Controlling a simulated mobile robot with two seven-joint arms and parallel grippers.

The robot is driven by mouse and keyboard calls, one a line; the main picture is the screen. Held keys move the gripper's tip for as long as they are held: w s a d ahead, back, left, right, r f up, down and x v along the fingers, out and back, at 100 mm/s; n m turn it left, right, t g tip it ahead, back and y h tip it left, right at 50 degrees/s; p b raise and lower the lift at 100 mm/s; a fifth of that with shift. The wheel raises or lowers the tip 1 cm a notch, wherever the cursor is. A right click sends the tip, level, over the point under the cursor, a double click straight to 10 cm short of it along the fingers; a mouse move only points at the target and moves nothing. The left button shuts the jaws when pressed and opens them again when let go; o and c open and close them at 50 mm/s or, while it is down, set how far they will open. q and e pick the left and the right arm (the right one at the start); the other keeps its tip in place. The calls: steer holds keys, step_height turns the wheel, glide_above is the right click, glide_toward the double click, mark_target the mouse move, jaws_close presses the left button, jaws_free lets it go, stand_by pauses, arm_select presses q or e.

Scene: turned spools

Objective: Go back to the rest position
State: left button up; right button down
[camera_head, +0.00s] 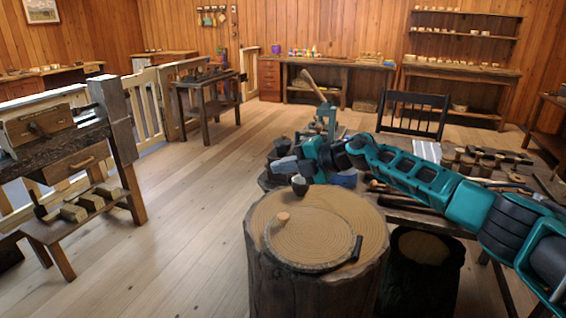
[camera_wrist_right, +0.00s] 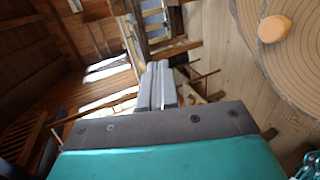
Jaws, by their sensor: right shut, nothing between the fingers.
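My right arm reaches in from the right in the head view. Its right gripper (camera_head: 284,166) is above and behind the tree stump (camera_head: 262,205), apart from its top. In the right wrist view its two grey fingers (camera_wrist_right: 159,86) are together with nothing between them. A small pale wooden piece (camera_head: 283,218) stands on the stump's top; it also shows in the right wrist view (camera_wrist_right: 273,28), clear of the fingers. My left gripper is in neither view.
A cluttered workbench (camera_head: 490,160) and a black chair (camera_head: 412,112) are at the right. A wooden bench (camera_head: 60,150) stands at left. The floor between is clear.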

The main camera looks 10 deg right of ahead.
steer(key=s+a+f+m+t, duration=0.3)
steer(key=s+a+m+t, duration=0.5)
steer(key=m, duration=0.3)
steer(key=s+d+f+m+g+h, duration=0.2)
steer(key=s+d+f+m+h, duration=0.2)
steer(key=s+f+m+h, duration=0.25)
steer(key=s+d+f+m+g+h, duration=0.2)
steer(key=s+d+f+m+h, duration=0.25)
steer(key=s+f+m, duration=0.35)
steer(key=s+d+f+m+g, duration=0.1)
steer(key=s+d+g, duration=0.25)
steer(key=s, duration=0.75)
steer(key=s+d+f+g, duration=0.15)
steer(key=s+g, duration=0.35)
steer(key=s, duration=0.7)
steer(key=w+a+f+t+y, duration=0.2)
steer(key=w+f+t, duration=0.5)
steer(key=w+f, duration=0.1)
steer(key=shift+a+f, duration=0.2)
steer(key=shift+f, duration=0.2)
